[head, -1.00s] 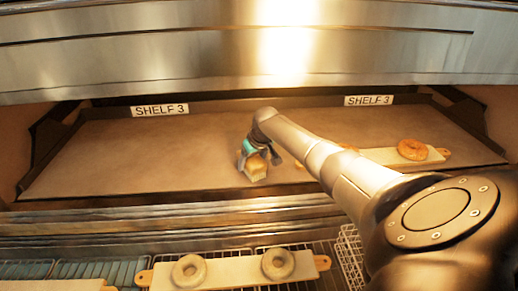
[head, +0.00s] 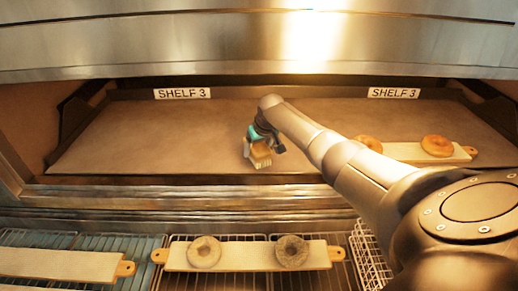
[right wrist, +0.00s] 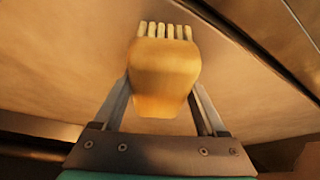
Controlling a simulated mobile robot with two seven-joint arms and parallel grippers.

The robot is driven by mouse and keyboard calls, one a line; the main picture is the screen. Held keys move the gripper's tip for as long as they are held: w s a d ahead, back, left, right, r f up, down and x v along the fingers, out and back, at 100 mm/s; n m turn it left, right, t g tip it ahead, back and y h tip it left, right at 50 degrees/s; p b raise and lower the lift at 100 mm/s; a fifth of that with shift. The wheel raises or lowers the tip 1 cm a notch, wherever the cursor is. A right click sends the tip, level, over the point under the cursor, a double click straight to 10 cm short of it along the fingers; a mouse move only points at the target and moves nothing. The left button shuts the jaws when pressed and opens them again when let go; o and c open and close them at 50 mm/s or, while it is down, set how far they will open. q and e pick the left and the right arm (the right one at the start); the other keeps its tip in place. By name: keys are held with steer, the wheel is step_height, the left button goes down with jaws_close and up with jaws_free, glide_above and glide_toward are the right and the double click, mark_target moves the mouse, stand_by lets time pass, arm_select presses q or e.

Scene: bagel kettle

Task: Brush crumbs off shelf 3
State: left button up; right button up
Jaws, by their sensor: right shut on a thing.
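Shelf 3 (head: 150,135) is a wide brown baking surface inside the oven, marked by two SHELF 3 labels. My right gripper (head: 262,142) reaches over the front middle of the shelf. It is shut on a brush (head: 260,155) with a tan wooden body and pale bristles. In the right wrist view the brush (right wrist: 165,75) sits between the two fingers, bristles pointing away. I cannot tell whether the bristles touch the shelf. No crumbs are clear enough to make out. My left gripper is not in view.
A board (head: 400,152) with bagels lies on the shelf's right side, partly behind my right arm. Below the oven, a board (head: 235,258) with two bagels (head: 205,251) rests on a wire rack. Another board (head: 60,264) lies at left. The shelf's left half is clear.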

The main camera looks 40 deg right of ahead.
steer(key=shift+r, duration=2.95)
steer(key=shift+r, duration=1.5)
